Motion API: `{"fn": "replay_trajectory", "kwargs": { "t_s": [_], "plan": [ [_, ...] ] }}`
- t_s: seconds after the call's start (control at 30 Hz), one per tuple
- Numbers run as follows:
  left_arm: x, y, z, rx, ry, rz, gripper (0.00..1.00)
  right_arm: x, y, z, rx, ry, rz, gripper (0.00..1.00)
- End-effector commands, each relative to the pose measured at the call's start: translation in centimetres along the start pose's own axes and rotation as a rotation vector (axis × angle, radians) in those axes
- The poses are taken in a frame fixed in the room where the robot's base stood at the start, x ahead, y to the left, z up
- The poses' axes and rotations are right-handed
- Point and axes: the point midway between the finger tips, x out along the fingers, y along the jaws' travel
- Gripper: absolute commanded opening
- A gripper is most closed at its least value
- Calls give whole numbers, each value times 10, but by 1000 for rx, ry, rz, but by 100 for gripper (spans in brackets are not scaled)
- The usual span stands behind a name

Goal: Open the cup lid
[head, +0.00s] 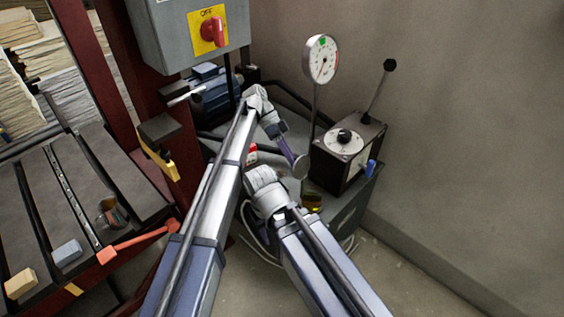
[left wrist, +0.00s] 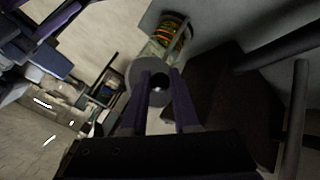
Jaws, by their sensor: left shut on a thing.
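My left gripper (head: 293,156) is shut on a round grey lid (head: 301,168), which shows below its purple fingers in the head view. In the left wrist view the lid (left wrist: 139,75) is a grey disc around the fingertips (left wrist: 159,82). A small yellow and dark object (head: 312,202) beside my right arm may be the same cup. My right gripper's fingers are hidden in the head view; purple-blue parts at the wrist view's upper left may belong to it.
A dark box with a dial and lever (head: 345,155) stands at the right, beside a round gauge (head: 321,58) on a pole. A grey switch box with a red knob (head: 213,32) hangs above. A dark red post (head: 105,75) stands left. A red and white object (head: 251,152) is partly hidden.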

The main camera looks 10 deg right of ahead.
Motion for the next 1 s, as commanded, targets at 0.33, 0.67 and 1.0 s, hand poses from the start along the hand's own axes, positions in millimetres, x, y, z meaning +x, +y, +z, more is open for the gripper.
{"fn": "replay_trajectory", "kwargs": {
  "t_s": [0.33,0.67,1.0],
  "plan": [
    [6,-5,-12,5,19,10,0,4,0,0,0,0,0,50],
    [5,-5,-12,6,19,10,43,4,0,0,0,0,0,50],
    [5,-2,-11,5,18,14,59,3,0,0,0,0,0,50]
  ]
}}
